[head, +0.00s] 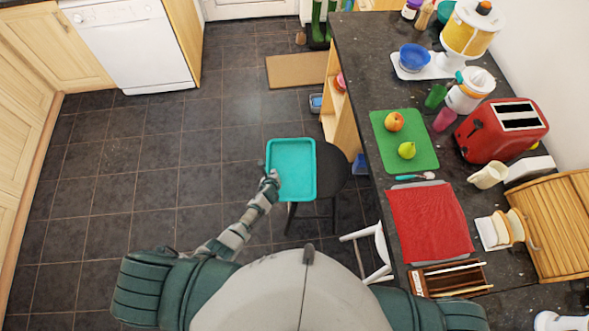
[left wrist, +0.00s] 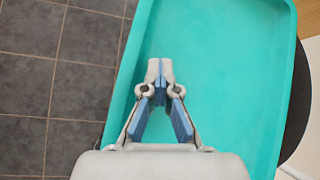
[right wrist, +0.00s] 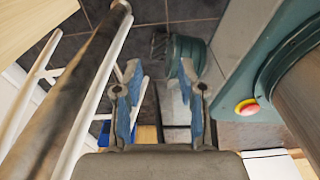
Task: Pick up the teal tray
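The teal tray (head: 291,169) lies on a round black stool (head: 333,170) in the head view and overhangs its left side. My left gripper (head: 273,176) is at the tray's left edge. In the left wrist view the tray (left wrist: 225,80) fills much of the picture, and its raised left rim shows. The left gripper's fingertips (left wrist: 160,70) are together over the tray's inner floor, with nothing visible between them. I cannot tell whether they touch the tray. My right gripper (right wrist: 160,85) is open and empty in the right wrist view; it is hidden in the head view.
The dark counter (head: 361,60) stands right of the stool, with a red toaster (head: 505,131), green board (head: 425,150) and red cloth (head: 430,222). A white chair (head: 373,250) is below the stool. The tiled floor (head: 150,180) at left is clear.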

